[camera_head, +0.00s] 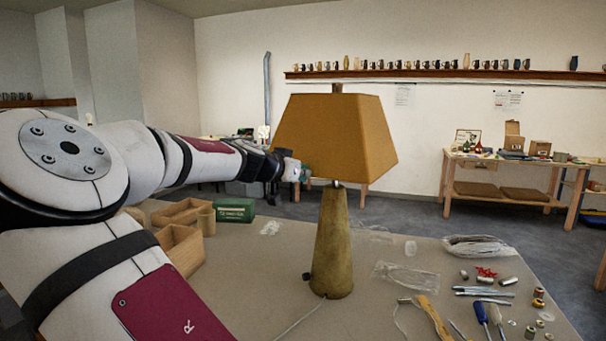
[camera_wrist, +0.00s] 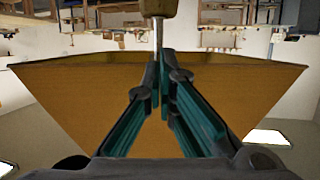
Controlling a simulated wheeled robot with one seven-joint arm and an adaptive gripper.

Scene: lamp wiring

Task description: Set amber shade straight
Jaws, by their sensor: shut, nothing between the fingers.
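The amber shade (camera_head: 335,136) sits on top of a tapered brass-coloured lamp base (camera_head: 334,245) standing on the table. Its lower edge looks slightly tilted in the head view, lower on the right. In the wrist view the picture is upside down, and the shade (camera_wrist: 100,95) fills the middle, with the lamp stem (camera_wrist: 157,38) and base above it. My gripper (camera_wrist: 160,90) is shut and empty, its teal-lined fingers in front of the shade. Contact cannot be told.
Wooden trays (camera_head: 181,212) and a green box (camera_head: 235,209) stand at the table's left. A cord (camera_head: 300,321) runs from the base.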

